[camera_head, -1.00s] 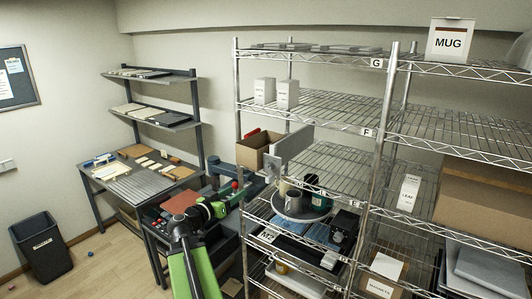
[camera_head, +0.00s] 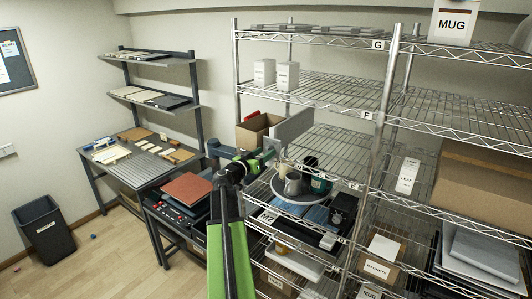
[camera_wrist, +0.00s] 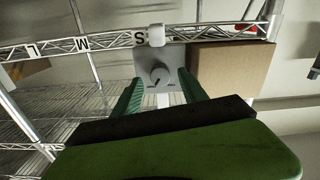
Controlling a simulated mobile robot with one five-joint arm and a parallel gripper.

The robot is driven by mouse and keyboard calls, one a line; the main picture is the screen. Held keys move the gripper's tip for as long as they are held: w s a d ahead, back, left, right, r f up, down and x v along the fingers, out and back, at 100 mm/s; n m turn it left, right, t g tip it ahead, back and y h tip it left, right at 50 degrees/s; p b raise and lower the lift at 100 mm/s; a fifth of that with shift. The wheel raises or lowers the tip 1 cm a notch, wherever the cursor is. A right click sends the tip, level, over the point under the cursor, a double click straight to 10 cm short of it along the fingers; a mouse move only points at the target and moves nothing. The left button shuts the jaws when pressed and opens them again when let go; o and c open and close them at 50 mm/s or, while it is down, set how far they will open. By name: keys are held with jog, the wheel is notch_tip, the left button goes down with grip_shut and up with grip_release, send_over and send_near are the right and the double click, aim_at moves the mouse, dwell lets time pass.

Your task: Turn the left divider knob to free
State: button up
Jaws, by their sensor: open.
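The divider (camera_head: 292,129) is a grey upright panel on the shelf, beside a cardboard box. In the wrist view its grey front plate (camera_wrist: 181,62) carries a round grey knob (camera_wrist: 160,75) with a pointer, and small marks below it that are too small to read. My gripper (camera_wrist: 159,79) is open, its two green fingers to the left and right of the knob in the picture. I cannot tell whether they touch it. In the head view my gripper (camera_head: 268,157) is at the front of the divider and hides the knob.
The cardboard box (camera_wrist: 233,69) stands right of the plate in the wrist view. The wire shelf edge (camera_wrist: 100,42) bears letters S, M and L. Below, a round tray (camera_head: 291,202) holds a mug (camera_head: 292,185) and a dark green container (camera_head: 320,183). A work table (camera_head: 140,168) stands left.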

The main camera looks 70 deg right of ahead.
jog(key=shift+x, duration=0.8)
grip_shut()
jog(key=shift+n, duration=0.3)
jog(key=n, duration=1.3)
jog(key=shift+n, duration=0.3)
